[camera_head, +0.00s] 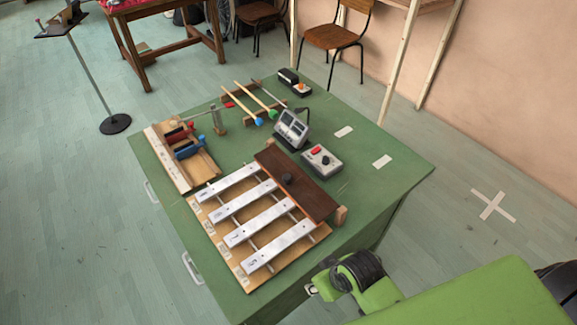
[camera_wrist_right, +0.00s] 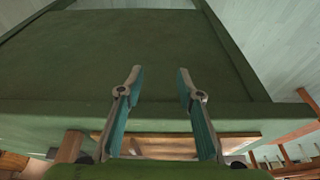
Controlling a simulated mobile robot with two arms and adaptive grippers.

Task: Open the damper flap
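The damper flap (camera_head: 297,186) appears to be the dark brown wooden board with a round black knob (camera_head: 287,179). It lies along the far right ends of several silver metal bars (camera_head: 249,205) on a wooden base, and looks closed. A wooden block (camera_head: 340,216) stands at its near right end. My right gripper (camera_wrist_right: 158,78) is open and empty in the right wrist view, its two fingers apart in front of the green table. In the head view my right arm is beyond the table's near right edge, clear of the flap. My left gripper is not in view.
The green table (camera_head: 385,195) also holds a grey box with a red button (camera_head: 321,160), a small display (camera_head: 291,128), two mallets (camera_head: 252,108) and a wooden tray (camera_head: 181,158) with red and blue parts. The table's right side has free room.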

